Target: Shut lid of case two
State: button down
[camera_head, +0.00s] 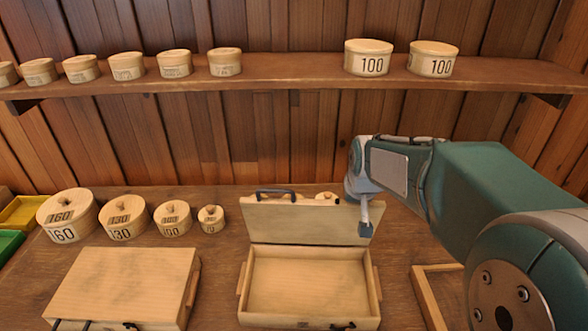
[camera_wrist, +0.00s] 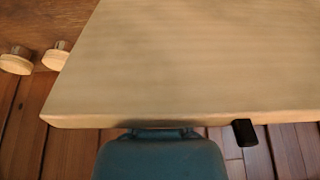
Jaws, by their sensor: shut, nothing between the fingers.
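An open wooden case (camera_head: 308,319) stands at the middle front of the bench, with its lid (camera_head: 300,222) raised at the back. The inside of the case looks empty. A dark blue handle (camera_head: 276,191) sits on the lid's top edge. My gripper (camera_head: 365,228) is shut and empty, at the lid's right end in the head view. I cannot tell whether it touches the lid. In the wrist view, a broad pale wooden panel (camera_wrist: 190,65), apparently the lid, fills most of the picture. My teal gripper body (camera_wrist: 160,155) shows below its edge; the fingertips are hidden there.
A closed wooden case (camera_head: 125,280) stands to the left. A wooden frame (camera_head: 428,300) lies to the right. Yellow (camera_head: 20,213) and green (camera_head: 10,243) bins are far left.

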notch_tip(320, 180, up, 8)
dwell(0.9)
jog(key=shift+f, duration=0.1)
jog(key=s+f+t, duration=0.1)
jog(key=s+f, duration=0.2)
jog(key=s, duration=2.1)
jog(key=shift+d, duration=0.4)
